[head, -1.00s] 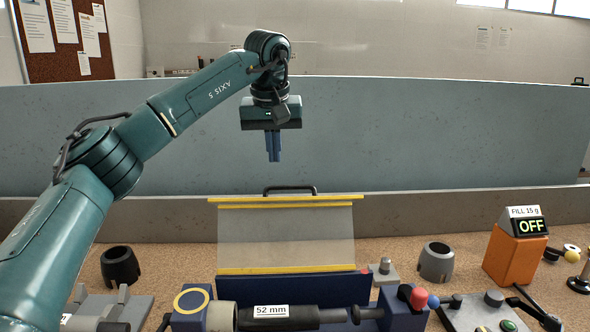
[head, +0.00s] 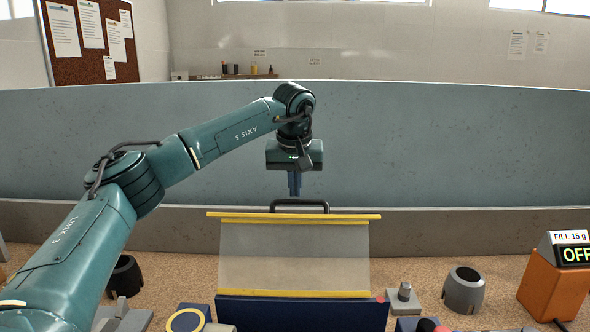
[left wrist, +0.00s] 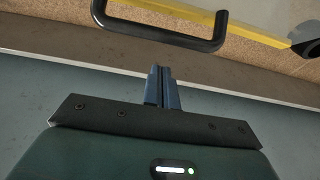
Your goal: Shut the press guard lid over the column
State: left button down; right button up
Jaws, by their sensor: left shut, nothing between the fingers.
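The press guard lid (head: 295,255) is a clear panel with yellow strips along its top and bottom edges. It stands raised at the back of a dark blue press base (head: 300,312). A black handle (head: 299,203) sits on its top edge and also shows in the left wrist view (left wrist: 165,37). My left gripper (head: 294,192) is shut and empty, with its blue fingers pointing down just above and behind the handle. In the left wrist view the fingertips (left wrist: 162,72) are close to the handle, with a gap between. The column is below the head view's edge. My right gripper is not in view.
A dark cup (head: 123,275) stands at the left and a grey cup (head: 464,290) at the right. An orange box with a display (head: 553,285) is at the far right. A low grey ledge (head: 480,232) runs behind the lid.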

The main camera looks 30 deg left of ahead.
pick_arm(q)
jog(key=shift+s+d+r, duration=0.1)
jog(key=shift+s+d, duration=0.3)
jog(key=shift+s, duration=0.25)
jog(key=shift+s+d+r, duration=0.1)
jog(key=shift+s+d, duration=0.3)
jog(key=shift+s, duration=0.25)
